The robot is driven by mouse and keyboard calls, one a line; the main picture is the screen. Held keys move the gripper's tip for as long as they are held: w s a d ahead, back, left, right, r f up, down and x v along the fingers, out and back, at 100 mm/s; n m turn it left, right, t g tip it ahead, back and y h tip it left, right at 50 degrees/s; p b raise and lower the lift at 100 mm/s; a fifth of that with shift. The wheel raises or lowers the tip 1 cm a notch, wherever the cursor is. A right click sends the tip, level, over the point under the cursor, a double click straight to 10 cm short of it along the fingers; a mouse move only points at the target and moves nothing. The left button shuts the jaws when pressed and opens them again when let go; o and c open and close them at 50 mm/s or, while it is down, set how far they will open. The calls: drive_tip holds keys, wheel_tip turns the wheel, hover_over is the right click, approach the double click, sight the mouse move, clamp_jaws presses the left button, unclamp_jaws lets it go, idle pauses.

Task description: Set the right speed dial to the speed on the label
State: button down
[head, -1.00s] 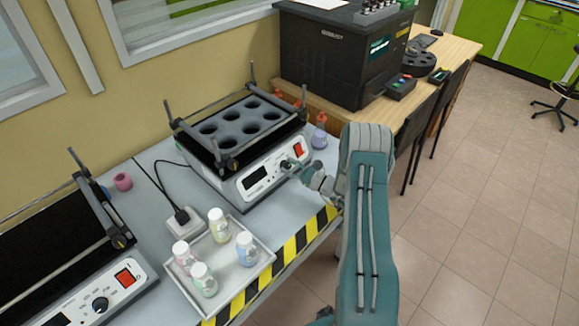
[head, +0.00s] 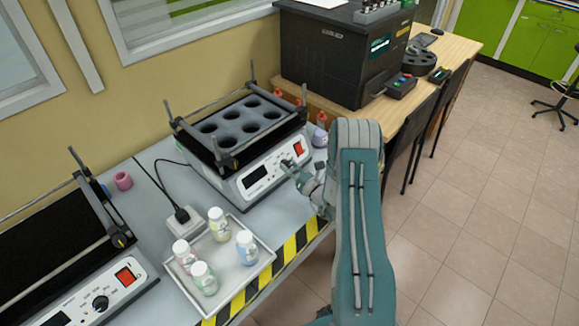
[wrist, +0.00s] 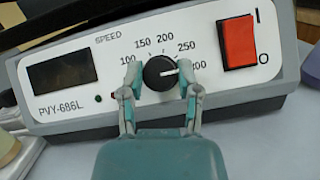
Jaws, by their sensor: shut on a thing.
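The right shaker (head: 257,180) stands on the bench, with a black rack of round holes on top. In the wrist view its front panel has a black speed dial (wrist: 160,72), with 100, 150, 200, 250 and a partly covered 300 around it. The dial's light pointer mark faces right, roughly between 250 and 300. My gripper (wrist: 161,92) is shut on the dial, one finger on each side of it. The gripper (head: 289,168) also shows at the panel in the head view. I cannot read a speed on any label here.
A red power switch (wrist: 239,38) is right of the dial; a dark display (wrist: 62,70) is left. A tray (head: 259,262) with several bottles and a second shaker (head: 108,292) lie to the left.

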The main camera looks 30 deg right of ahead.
drive_tip(key=shift+f, duration=0.15)
drive_tip(key=shift+c, duration=2.1)
unclamp_jaws()
drive_tip(key=shift+o, duration=0.5)
drive_tip(key=v, duration=1.2)
